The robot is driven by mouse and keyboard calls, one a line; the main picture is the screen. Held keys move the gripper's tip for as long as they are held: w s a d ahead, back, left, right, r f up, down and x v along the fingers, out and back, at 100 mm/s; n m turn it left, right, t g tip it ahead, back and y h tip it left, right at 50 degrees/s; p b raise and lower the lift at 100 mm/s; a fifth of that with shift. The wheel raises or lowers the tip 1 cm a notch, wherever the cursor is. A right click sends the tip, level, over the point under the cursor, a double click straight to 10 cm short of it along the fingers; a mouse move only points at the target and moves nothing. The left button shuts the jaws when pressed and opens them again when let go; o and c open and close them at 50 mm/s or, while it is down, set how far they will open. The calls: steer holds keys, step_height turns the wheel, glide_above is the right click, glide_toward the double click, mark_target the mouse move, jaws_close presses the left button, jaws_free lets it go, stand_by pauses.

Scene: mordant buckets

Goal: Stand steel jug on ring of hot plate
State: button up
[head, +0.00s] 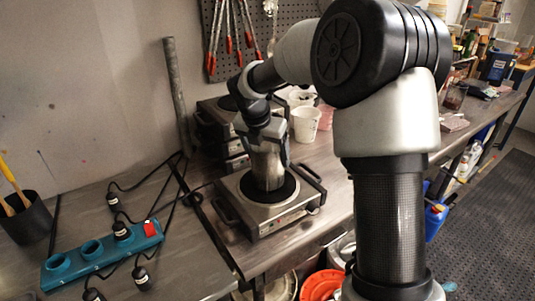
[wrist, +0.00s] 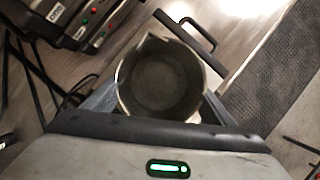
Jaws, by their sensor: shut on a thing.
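The steel jug (head: 268,174) is upright in my gripper (head: 267,149), which is shut on it from above. In the head view the jug's base is over the middle of the black ring (head: 287,192) of the hot plate (head: 272,222). I cannot tell whether the base touches the ring or hangs just above it. In the wrist view the open jug (wrist: 160,80) shows from above, its inside looking empty, with the gripper's fingers at its sides. The jug hides most of the hot plate there, and a dark handle (wrist: 187,30) of the plate shows beyond it.
More hot plates (head: 210,125) are stacked behind, beside a white bucket (head: 306,124). A teal socket strip (head: 100,255) with plugs and black cables lies to the left, near a black pot (head: 27,218) of brushes. An orange bucket (head: 322,285) is below the bench edge.

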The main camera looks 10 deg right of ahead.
steer(key=shift+w+f, duration=0.1)
steer(key=shift+f, duration=0.05)
stand_by(0.4)
steer(key=o, duration=1.6)
steer(key=shift+c, duration=0.2)
steer(key=shift+o, duration=1.1)
steer(key=shift+f, duration=0.1)
steer(key=p+v, duration=0.2)
steer(key=v, duration=1.5)
steer(key=shift+r, duration=0.3)
steer(key=shift+p, duration=0.3)
